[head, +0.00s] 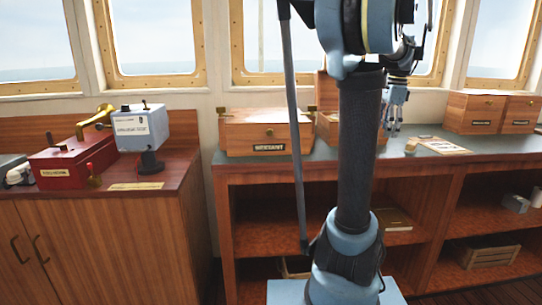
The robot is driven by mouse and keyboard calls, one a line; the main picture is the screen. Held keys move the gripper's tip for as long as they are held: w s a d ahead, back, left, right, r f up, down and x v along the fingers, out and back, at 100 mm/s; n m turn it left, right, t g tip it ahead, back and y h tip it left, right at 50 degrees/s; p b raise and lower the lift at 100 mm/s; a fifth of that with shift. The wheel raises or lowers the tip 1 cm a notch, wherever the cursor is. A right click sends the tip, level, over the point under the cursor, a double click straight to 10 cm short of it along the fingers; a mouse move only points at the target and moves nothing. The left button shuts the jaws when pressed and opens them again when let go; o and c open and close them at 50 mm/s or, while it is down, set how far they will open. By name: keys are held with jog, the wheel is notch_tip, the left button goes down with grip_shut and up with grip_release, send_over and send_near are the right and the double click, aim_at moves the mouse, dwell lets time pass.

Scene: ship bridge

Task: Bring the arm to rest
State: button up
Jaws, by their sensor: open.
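My arm (360,150) stands upright in the middle of the head view, and its top runs out of the picture. My gripper (392,127) hangs fingers down to the right of the arm column, in front of the window wall and over the shelf counter. It is small in the view, open, and I see nothing between its fingers. I cannot tell how far its fingertips are above the counter top.
A counter (235,172) with open shelves bears a wooden sextant box (262,140) and more boxes (475,113). A paper (442,146) lies near my gripper. A cabinet (100,230) at left bears a red box (72,162) and a grey device (142,130).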

jog(key=s+a+f+n, duration=0.9)
jog(key=s+a+f, duration=0.1)
jog(key=a+f, duration=0.1)
jog(key=s+a+f+n+t, duration=0.1)
jog(key=s+a+f+n, duration=0.9)
jog(key=f, duration=0.4)
jog(key=shift+a+f+t, duration=0.25)
jog(key=shift+a+t, duration=0.05)
jog(key=shift+a, duration=0.3)
jog(key=shift+w+f, duration=0.2)
jog(key=shift+w, duration=0.3)
